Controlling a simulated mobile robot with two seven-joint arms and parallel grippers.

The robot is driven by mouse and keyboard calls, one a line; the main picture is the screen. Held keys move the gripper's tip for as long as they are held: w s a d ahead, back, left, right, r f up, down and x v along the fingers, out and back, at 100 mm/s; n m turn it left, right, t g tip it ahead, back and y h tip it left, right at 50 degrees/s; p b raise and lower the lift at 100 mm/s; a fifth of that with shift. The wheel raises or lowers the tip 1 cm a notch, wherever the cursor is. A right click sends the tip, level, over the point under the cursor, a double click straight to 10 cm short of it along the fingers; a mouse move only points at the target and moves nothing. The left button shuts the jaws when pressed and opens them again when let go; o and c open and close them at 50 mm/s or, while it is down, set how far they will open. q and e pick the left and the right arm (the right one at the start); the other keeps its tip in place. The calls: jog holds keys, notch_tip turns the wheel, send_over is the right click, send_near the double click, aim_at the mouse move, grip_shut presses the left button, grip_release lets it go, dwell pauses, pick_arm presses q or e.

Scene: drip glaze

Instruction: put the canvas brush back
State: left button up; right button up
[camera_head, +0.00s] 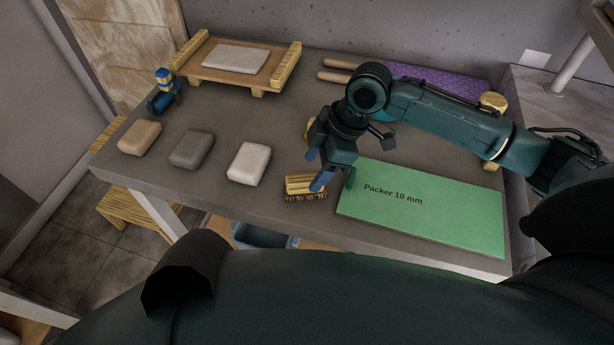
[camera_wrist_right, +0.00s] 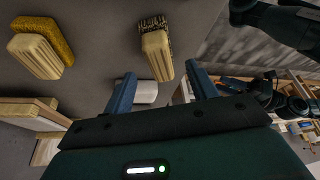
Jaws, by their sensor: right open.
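A brush (camera_head: 304,188) with a pale wooden block and dark bristles lies near the table's front edge, left of the green board. It also shows in the right wrist view (camera_wrist_right: 158,55), beyond the fingertips. My right gripper (camera_head: 319,171) is open and empty, close over the right end of this brush in the head view. Its two blue fingers are spread apart in the wrist view (camera_wrist_right: 161,78). Whether they touch the brush, I cannot tell. A second, yellow-padded block (camera_wrist_right: 40,52) lies to the left in the wrist view. My left gripper is out of view.
A green board (camera_head: 425,212) marked "Packer 10 mm" lies to the right. White (camera_head: 249,163), grey (camera_head: 191,149) and tan (camera_head: 140,137) blocks lie to the left. A wooden stand (camera_head: 193,73) bears a pale slab behind. A purple mat (camera_head: 440,78) lies at the back.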

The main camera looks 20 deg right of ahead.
jog(key=v, duration=0.6)
dwell(0.4)
